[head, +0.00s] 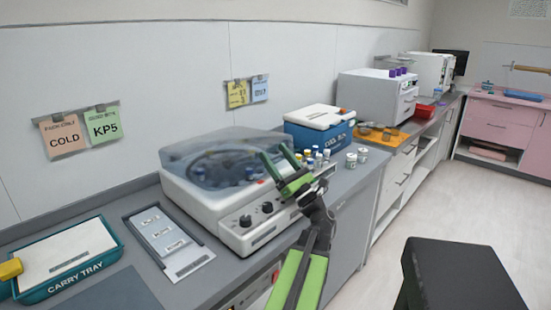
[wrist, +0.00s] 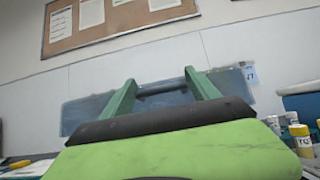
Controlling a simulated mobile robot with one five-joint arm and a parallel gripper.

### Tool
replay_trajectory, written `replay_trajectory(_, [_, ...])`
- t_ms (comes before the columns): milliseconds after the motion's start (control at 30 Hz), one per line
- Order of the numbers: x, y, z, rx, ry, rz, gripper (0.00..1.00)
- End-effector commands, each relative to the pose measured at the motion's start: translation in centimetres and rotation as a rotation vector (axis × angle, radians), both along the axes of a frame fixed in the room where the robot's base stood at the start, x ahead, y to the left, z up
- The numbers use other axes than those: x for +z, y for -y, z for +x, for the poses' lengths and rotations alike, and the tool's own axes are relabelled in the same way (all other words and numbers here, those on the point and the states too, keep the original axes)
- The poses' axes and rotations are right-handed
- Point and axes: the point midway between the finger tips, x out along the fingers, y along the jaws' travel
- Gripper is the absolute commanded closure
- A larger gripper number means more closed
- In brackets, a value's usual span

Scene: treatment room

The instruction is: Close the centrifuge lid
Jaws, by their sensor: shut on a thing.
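The centrifuge (head: 225,222) is a white box with dark knobs on its front, standing on the grey counter. Its smoky see-through lid (head: 205,150) lies low over the dark rotor, which shows through it. I cannot tell whether a gap is left under the lid. My green gripper (head: 276,163) is at the lid's right front side, above the control panel. In the wrist view, its two fingers (wrist: 160,88) stand on either side of a dark bar at the edge of the bluish-grey lid (wrist: 85,112). The gripper is shut on the lid there; the exact contact is hard to see.
Small vials (head: 318,157) and a blue cool box (head: 320,130) stand right of the centrifuge. A label panel (head: 168,240) and a teal carry tray (head: 70,283) lie to its left. A black stool (head: 460,275) stands on the floor at right.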

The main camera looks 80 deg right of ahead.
Motion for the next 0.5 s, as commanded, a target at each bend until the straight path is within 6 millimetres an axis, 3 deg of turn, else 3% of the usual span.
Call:
replay_trajectory(133, [-0.2,0.1,0.4,0.002,-0.01,0.004,1.0])
replay_trajectory(167, [-0.2,0.1,0.4,0.002,-0.01,0.004,0.27])
replay_trajectory(200, [-0.2,0.1,0.4,0.002,-0.01,0.004,0.22])
replay_trajectory(367, [-0.4,0.0,0.2,0.001,-0.01,0.003,0.22])
replay_trajectory(500, [-1.9,-0.9,-1.2,-0.001,-0.004,0.003,0.22])
